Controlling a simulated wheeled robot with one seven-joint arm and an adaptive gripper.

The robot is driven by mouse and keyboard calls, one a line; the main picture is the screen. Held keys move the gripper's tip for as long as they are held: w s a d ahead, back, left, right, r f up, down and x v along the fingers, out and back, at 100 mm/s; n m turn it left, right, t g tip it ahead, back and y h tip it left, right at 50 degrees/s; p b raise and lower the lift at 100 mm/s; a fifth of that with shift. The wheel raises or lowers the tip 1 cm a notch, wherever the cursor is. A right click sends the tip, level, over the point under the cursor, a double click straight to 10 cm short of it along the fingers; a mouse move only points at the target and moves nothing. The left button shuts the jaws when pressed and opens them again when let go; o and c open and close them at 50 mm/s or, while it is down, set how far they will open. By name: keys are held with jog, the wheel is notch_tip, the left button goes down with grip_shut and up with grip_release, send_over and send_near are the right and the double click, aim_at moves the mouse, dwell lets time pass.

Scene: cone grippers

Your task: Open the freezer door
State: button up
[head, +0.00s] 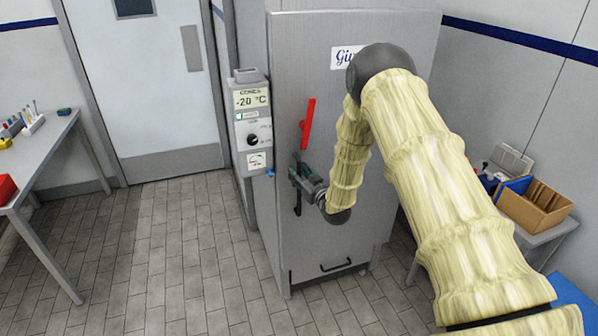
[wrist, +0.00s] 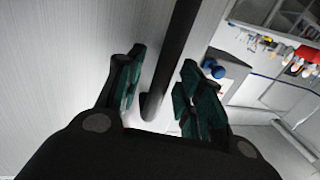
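The freezer (head: 320,75) is a tall grey cabinet with a flat front door that looks shut. A red lever (head: 307,123) is on the door's left side. Below it is a dark vertical handle (head: 297,205), partly hidden by my gripper (head: 300,177). In the wrist view my gripper (wrist: 160,88) has its two green-padded fingers apart. The black handle bar (wrist: 178,45) runs between them, with a visible gap to the left finger and a smaller one to the right. I cannot tell whether either finger touches the bar.
A control box (head: 252,125) reading -20 °C is on the freezer's left side. A low horizontal black handle (head: 336,266) is near the freezer's bottom. A table (head: 40,160) stands at left, and a small table with a brown bin (head: 535,207) at right. Tiled floor at left is clear.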

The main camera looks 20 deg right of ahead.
jog(key=shift+w, duration=0.15)
grip_shut()
